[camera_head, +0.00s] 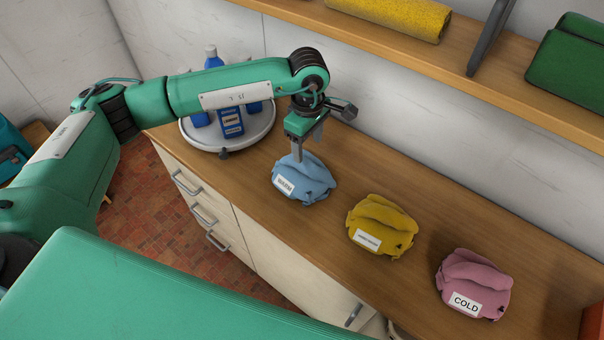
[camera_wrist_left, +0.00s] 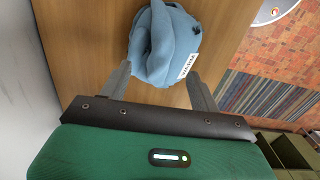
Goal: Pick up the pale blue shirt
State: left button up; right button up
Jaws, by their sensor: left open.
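The pale blue shirt (camera_head: 305,180) lies bundled on the wooden counter (camera_head: 345,165), with a white label on its front. In the left wrist view the shirt (camera_wrist_left: 165,45) lies ahead of the fingers, its label at the right side. My left gripper (camera_head: 298,155) points down just above the shirt's back part. In the left wrist view its two fingers (camera_wrist_left: 160,85) are spread apart with nothing held between them, and the shirt lies just beyond the tips. Whether a finger touches the cloth cannot be told. My right gripper does not show.
A yellow bundle (camera_head: 381,226) and a pink bundle (camera_head: 473,283) labelled COLD lie to the right along the counter. A round white tray (camera_head: 215,140) with blue bottles (camera_head: 231,122) stands left of the shirt. A shelf (camera_head: 450,70) runs along the wall behind.

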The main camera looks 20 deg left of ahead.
aim_at(304, 159)
pick_arm(q)
jog(key=shift+w+a+f, duration=0.1)
jog(key=shift+a+f, duration=0.1)
jog(key=shift+a, duration=0.1)
notch_tip(304, 159, down, 2)
jog(key=shift+a+f+p, duration=0.1)
jog(key=shift+f+p, duration=0.15)
jog(key=shift+p, duration=0.5)
notch_tip(304, 159, down, 4)
jog(key=shift+a+r+p, duration=0.1)
jog(key=shift+r+p, duration=0.1)
jog(key=shift+p, duration=0.55)
jog(key=shift+f, duration=0.45)
jog(key=c, duration=0.4)
grip_shut()
